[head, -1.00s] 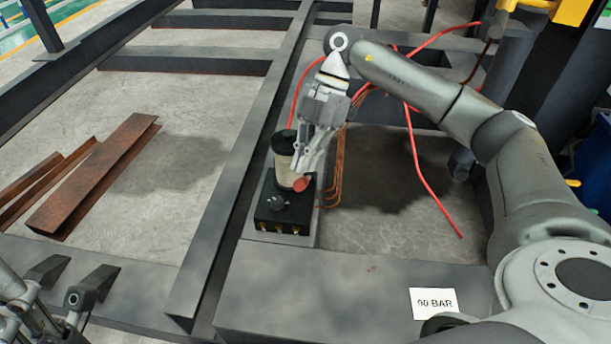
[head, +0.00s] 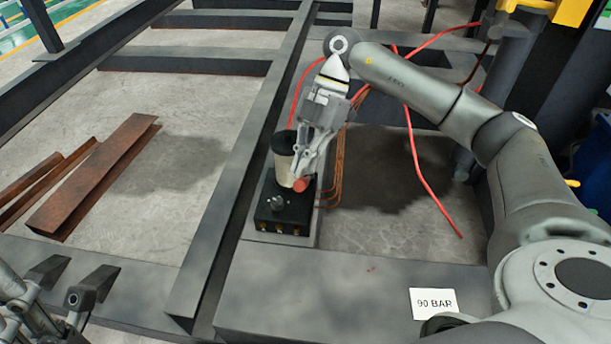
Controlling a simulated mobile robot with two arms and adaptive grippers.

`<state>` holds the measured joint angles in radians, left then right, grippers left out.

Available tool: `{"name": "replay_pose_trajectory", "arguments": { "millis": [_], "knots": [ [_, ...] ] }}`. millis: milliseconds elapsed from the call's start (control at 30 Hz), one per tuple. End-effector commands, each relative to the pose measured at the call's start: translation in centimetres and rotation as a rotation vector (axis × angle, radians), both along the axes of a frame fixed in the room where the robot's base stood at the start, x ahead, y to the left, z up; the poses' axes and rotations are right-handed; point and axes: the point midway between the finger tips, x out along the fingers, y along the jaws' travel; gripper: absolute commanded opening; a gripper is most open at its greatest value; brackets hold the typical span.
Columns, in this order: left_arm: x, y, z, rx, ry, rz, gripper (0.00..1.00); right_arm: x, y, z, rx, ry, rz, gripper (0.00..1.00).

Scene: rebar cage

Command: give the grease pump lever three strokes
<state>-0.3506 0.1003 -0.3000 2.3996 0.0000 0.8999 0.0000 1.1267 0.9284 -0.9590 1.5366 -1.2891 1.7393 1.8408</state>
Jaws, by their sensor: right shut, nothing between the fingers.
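The grease pump (head: 284,211) stands on the frame in the middle of the head view. It has a black base with brass fittings and a pale cylindrical reservoir (head: 284,167) with a dark top. The lever's red end (head: 300,184) shows beside the reservoir; the rest of the lever is hard to make out. My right gripper (head: 300,172) points down at the red end, shut with nothing between its fingers. Whether its fingertips touch the lever cannot be told. My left gripper (head: 72,284) is at the lower left, its dark fingers apart, far from the pump.
Orange hoses (head: 338,170) run beside the pump, and a red hose (head: 416,160) crosses behind. A "90 BAR" label (head: 434,303) lies on the front beam (head: 340,290). Rusty steel angles (head: 98,175) lie on the floor at left. Dark frame beams surround the pump.

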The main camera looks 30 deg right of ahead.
Motion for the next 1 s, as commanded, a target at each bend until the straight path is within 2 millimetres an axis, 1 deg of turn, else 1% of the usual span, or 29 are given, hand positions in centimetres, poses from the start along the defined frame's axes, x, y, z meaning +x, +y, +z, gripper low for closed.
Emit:
{"name": "replay_pose_trajectory", "arguments": {
  "millis": [200,533,800,1000],
  "knots": [
    [0.0,0.0,0.5,0.000,0.000,0.000,0.40,-0.6,0.4,-0.7,0.000,0.001,0.000,0.00],
    [0.0,0.0,0.5,0.000,-0.001,0.000,0.40,-0.6,0.4,-0.8,0.000,0.000,-0.001,0.00],
    [0.0,0.0,1.1,0.000,-0.001,0.000,0.40,-1.3,0.9,-1.6,0.000,0.001,0.000,0.00],
    [0.0,0.0,1.0,0.000,-0.001,0.000,0.40,-1.3,1.0,-1.8,0.000,0.000,-0.001,0.00]
  ]
}}
